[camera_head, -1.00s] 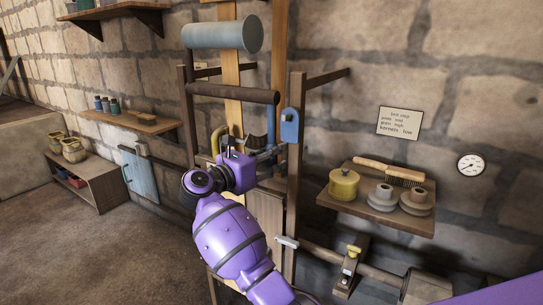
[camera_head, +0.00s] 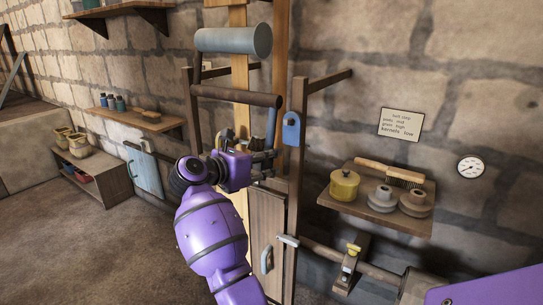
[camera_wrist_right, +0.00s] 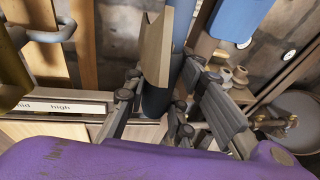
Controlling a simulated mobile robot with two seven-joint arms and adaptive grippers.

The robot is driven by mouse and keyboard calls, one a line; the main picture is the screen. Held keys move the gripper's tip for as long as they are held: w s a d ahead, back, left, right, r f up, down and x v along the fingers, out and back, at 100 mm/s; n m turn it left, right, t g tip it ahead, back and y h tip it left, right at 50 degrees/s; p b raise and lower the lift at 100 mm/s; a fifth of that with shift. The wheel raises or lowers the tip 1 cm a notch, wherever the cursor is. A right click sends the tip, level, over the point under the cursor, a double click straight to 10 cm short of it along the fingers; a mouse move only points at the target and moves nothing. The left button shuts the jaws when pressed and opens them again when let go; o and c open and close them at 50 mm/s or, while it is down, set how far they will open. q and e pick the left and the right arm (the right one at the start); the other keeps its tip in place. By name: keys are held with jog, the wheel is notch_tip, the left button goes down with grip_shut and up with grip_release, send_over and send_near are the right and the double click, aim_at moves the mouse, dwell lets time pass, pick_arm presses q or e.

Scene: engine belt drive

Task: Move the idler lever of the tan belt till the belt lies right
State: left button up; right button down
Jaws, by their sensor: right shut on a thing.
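The tan belt (camera_head: 237,72) runs as a vertical strip by the blue-grey drum (camera_head: 233,41); its lower part is partly behind my gripper. My right gripper (camera_head: 264,158) is at the wooden frame, below the dark roller. In the right wrist view, its fingers (camera_wrist_right: 172,108) are shut around a blue bar (camera_wrist_right: 157,98), which looks like a lever handle. The blue bar also shows above the fingers in the head view (camera_head: 271,124). Whether the belt lies straight on its rollers I cannot tell. My left gripper is out of view.
A scale plate (camera_wrist_right: 62,106) reading "high" is left of the fingers. A blue plate (camera_head: 291,131) hangs on the right post, close to my gripper. A shelf (camera_head: 375,212) with pulleys, a yellow pot and a brush stands out at the right.

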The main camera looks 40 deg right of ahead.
jog(key=c, duration=1.7)
grip_release()
jog(key=shift+c, duration=0.2)
jog(key=shift+a, duration=0.1)
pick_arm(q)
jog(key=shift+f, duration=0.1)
pick_arm(e)
jog(key=v, duration=1.2)
jog(key=shift+r, duration=0.1)
